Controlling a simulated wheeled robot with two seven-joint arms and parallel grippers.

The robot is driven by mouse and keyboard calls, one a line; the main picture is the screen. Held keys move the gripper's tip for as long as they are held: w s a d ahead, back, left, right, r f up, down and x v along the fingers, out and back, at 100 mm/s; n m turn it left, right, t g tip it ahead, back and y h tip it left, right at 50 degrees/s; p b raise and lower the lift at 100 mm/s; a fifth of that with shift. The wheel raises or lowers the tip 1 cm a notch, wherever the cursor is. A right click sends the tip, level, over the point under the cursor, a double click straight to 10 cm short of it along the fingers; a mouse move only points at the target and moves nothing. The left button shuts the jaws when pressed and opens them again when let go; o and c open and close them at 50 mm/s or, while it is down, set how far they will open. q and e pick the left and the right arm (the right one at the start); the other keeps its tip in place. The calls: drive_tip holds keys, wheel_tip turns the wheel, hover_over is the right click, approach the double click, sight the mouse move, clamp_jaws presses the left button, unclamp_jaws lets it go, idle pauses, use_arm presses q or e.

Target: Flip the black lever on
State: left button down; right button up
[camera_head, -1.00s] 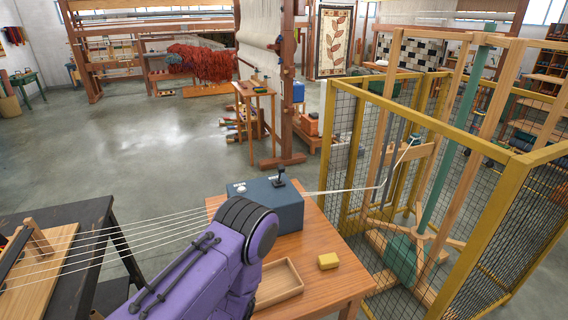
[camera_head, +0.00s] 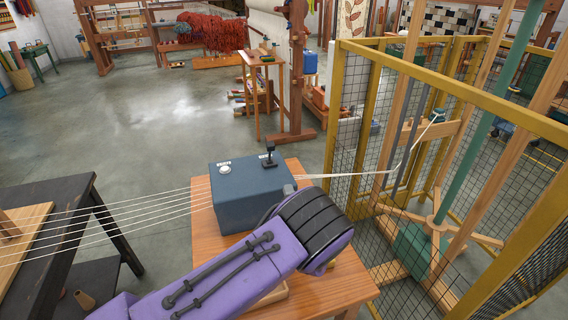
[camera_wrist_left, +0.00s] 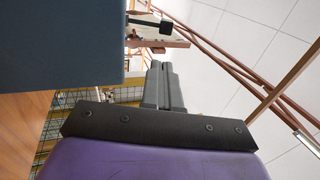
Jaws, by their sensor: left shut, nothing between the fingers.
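The black lever (camera_head: 269,153) stands up from the top of a blue-grey box (camera_head: 240,208) on a wooden table. It also shows in the left wrist view as a dark stem with a square knob (camera_wrist_left: 165,27), beside the box's edge. My left arm reaches in from the lower left, and its purple and black wrist lies in front of the box's right side. My left gripper (camera_wrist_left: 161,66) is shut and empty; its fingers point toward the lever's side of the picture, apart from the lever. My right gripper is not in view.
A white button (camera_head: 225,169) sits on the box beside the lever. Pale yarn strands (camera_head: 120,220) run to the box from the left and on toward a yellow mesh cage (camera_head: 450,82) at right. My arm mostly covers a wooden tray on the table (camera_head: 345,290).

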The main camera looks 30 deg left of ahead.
use_arm(q)
drive_tip(key=b, duration=0.1)
approach(270, 149)
drive_tip(key=x, duration=0.7)
drive_tip(key=shift+w+d+f, duration=0.1)
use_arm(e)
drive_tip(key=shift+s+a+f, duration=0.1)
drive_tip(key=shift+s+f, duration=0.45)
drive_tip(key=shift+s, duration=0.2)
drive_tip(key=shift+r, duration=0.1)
